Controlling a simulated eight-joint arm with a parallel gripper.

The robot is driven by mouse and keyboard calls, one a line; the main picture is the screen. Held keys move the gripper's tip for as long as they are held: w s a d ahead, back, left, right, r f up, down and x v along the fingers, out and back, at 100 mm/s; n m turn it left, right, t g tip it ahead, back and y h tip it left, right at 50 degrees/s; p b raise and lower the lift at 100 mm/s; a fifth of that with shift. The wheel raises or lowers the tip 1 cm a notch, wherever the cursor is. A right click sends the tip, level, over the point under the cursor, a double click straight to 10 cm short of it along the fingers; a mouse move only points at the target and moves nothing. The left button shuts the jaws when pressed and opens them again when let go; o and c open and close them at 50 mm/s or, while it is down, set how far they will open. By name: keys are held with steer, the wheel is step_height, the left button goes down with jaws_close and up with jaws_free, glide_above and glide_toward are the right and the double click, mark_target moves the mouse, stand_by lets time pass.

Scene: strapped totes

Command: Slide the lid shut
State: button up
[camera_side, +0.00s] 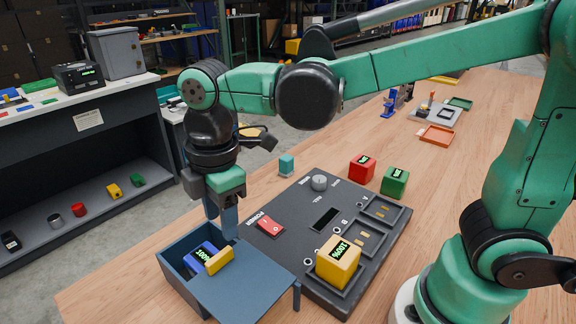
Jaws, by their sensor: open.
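A dark blue box (176,266) stands at the table's front left. Its flat blue lid (243,290) is slid partway off toward the right, leaving the left part of the box open. A yellow handle bar (220,261) stands up from the lid near its left edge. A blue cube (200,257) with a lit green readout sits inside the open part. My gripper (226,222) is open and points down behind the handle, near the box's back edge. The fingers overlap each other from this side, and the gap between them is hidden. It appears apart from the handle.
A dark panel (290,245) with a red switch (269,226), a knob and square recesses lies right of the box. A yellow cube (338,262) sits in its front recess. Red (362,169) and green (394,181) cubes and a teal block (286,165) stand behind it.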

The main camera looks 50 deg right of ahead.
mark_target(218, 255)
steer(key=shift+a+f+n+g, duration=0.3)
steer(key=shift+a+n, duration=0.45)
steer(key=shift+n, duration=0.15)
steer(key=shift+f, duration=2.7)
jaws_close()
